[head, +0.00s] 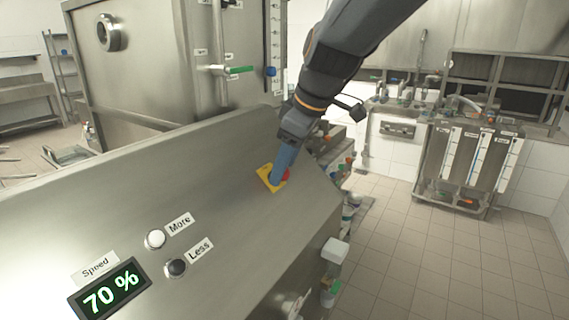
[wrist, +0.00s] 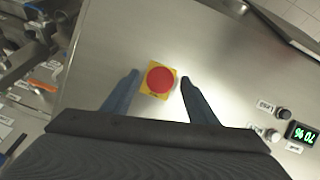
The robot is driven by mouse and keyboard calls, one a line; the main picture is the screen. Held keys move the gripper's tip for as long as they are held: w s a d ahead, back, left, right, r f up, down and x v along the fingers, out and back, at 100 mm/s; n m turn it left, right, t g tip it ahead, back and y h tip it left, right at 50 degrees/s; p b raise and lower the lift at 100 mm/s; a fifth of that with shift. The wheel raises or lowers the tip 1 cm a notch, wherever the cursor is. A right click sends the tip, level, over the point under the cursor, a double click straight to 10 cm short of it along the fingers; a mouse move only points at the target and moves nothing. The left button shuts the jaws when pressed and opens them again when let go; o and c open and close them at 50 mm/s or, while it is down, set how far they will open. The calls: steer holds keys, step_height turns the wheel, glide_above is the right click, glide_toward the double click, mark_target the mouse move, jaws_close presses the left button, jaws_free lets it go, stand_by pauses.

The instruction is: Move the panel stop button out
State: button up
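The panel stop button is a red round knob on a yellow square plate, on the sloped steel panel. In the wrist view the stop button (wrist: 160,80) lies between and just beyond my two blue fingertips. In the head view the stop button (head: 286,175) is partly hidden behind my finger. My gripper (head: 279,170) is over the button from above. In the wrist view my gripper (wrist: 158,77) is open, with a gap between each finger and the red knob. I cannot tell how far the knob stands out from its plate.
The steel panel (head: 140,190) also carries a white More button (head: 155,239), a black Less button (head: 175,268) and a display (head: 110,290) reading 70 %. Valves and fittings (head: 345,175) lie beyond the panel's right edge. The panel around the stop button is bare.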

steer(key=b+v, duration=0.2)
steer(key=v, duration=0.5)
steer(key=shift+r, duration=0.35)
steer(key=shift+s+d, duration=0.1)
